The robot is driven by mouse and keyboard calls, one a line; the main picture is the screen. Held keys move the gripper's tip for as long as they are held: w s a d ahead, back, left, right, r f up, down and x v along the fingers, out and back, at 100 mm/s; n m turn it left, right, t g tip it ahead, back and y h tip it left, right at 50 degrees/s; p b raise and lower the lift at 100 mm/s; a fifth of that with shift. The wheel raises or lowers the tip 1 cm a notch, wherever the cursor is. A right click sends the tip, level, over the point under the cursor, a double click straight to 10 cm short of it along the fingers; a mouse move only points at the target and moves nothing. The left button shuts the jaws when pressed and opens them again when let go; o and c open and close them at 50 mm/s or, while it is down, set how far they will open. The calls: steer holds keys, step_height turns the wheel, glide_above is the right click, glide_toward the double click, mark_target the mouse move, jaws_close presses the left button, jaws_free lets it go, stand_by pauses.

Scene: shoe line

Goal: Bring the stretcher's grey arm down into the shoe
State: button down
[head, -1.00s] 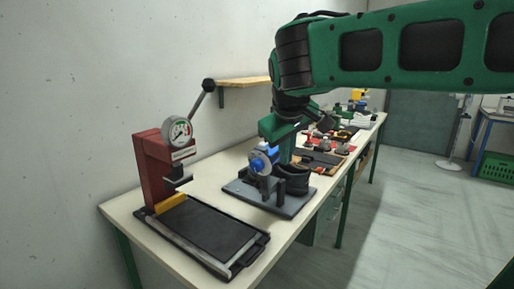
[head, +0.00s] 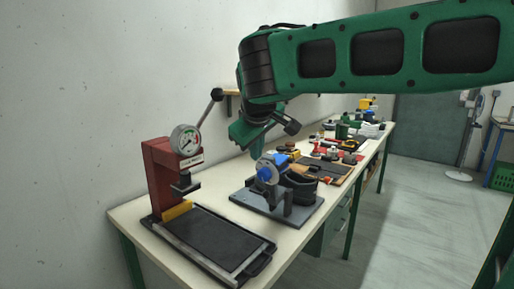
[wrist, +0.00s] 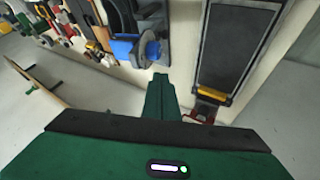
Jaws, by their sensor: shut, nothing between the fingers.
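The stretcher stands on a dark grey base plate (head: 253,203) on the bench. It has a blue cylinder with a pale disc (head: 266,172) and grey uprights (head: 287,200). I cannot clearly pick out the grey arm from the other grey parts. My gripper (head: 240,143) is shut and empty, above and to the left of the stretcher, near the wall and apart from it.
A red press (head: 165,175) with a dial gauge and lever stands at the left, with a black tray (head: 220,242) in front of it. Several tools and bottles lie on the bench beyond the stretcher.

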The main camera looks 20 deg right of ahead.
mark_target(263, 163)
steer(key=shift+w+d+f, duration=0.6)
steer(key=shift+w+d, duration=0.1)
steer(key=shift+w, duration=0.25)
steer(key=shift+w+d+f, duration=0.6)
steer(key=shift+w+d, duration=0.05)
steer(key=shift+w, duration=0.35)
steer(key=shift+w+d+f, duration=0.6)
steer(key=shift+w+d, duration=0.1)
steer(key=shift+w, duration=0.25)
